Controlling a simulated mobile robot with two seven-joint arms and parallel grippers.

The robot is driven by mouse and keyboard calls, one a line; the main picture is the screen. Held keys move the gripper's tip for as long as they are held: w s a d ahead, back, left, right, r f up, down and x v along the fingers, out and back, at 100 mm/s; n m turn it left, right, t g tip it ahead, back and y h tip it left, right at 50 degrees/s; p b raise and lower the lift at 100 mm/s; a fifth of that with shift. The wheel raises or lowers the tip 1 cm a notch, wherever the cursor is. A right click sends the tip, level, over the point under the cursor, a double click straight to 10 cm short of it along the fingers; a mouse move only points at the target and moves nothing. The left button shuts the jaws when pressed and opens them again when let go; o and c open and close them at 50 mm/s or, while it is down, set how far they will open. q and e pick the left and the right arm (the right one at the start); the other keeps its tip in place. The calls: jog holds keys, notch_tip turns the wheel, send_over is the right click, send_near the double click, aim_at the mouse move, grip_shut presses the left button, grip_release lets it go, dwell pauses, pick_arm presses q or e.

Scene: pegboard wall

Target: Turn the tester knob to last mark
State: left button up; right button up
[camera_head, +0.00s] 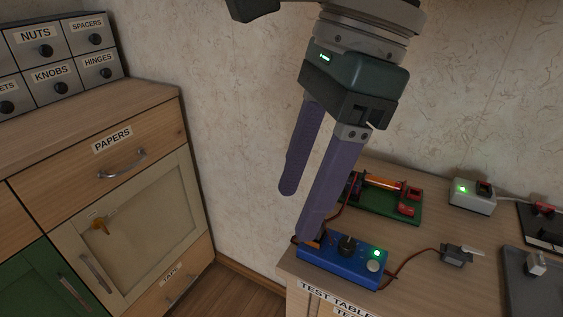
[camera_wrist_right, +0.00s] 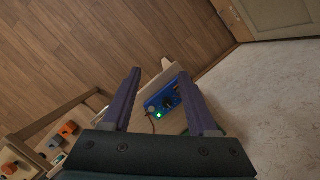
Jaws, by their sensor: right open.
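The tester is a blue box (camera_head: 335,265) on the front left corner of the test table, with a green light and a white button at its right end. My right gripper (camera_head: 298,214) is open and empty, with purple fingers above and partly in front of the tester's left end. My left gripper is not clearly in view.
The test table (camera_head: 420,272) also holds a green board with a red part (camera_head: 385,200) behind the tester, a small servo on a wire (camera_head: 457,255), and a grey box with a green light (camera_head: 472,196). A wooden cabinet (camera_head: 110,150) stands left, across a floor gap.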

aim_at(348, 242)
jog(key=w+d+f+h+b, duration=0.1)
jog(key=w+d+f+h, duration=0.2)
jog(key=d, duration=0.4)
jog(key=shift+t, duration=0.4)
jog(key=f, duration=0.5)
jog(key=f+b, duration=0.1)
jog(key=f, duration=0.2)
jog(key=shift+w+f, duration=0.25)
jog(key=shift+w, duration=0.1)
pick_arm(q)
notch_tip(348, 242, down, 4)
jog(key=shift+r, duration=0.1)
pick_arm(e)
grip_shut()
